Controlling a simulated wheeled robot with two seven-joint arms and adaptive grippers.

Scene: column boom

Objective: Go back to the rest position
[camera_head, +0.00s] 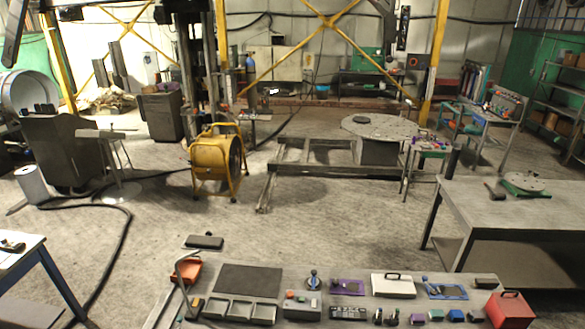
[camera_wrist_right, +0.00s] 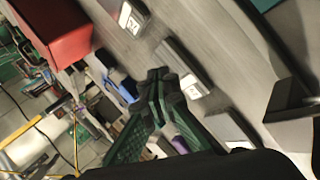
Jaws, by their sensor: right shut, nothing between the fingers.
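My right gripper (camera_wrist_right: 158,80) shows in the right wrist view. Its two green, dark-tipped fingers meet at the tips, with nothing held between them. Behind it in that view lies the grey worktable (camera_wrist_right: 225,60), seen tilted, with small dark blocks (camera_wrist_right: 183,68) on it. I cannot make out either gripper in the head view. The left gripper shows in neither view.
In the head view the near worktable (camera_head: 330,277) carries a dark mat (camera_head: 248,280), several trays, a white case (camera_head: 393,286) and a red box (camera_head: 510,310). A grey bench (camera_head: 490,208) stands at right, a yellow fan (camera_head: 216,162) beyond. Floor between is clear.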

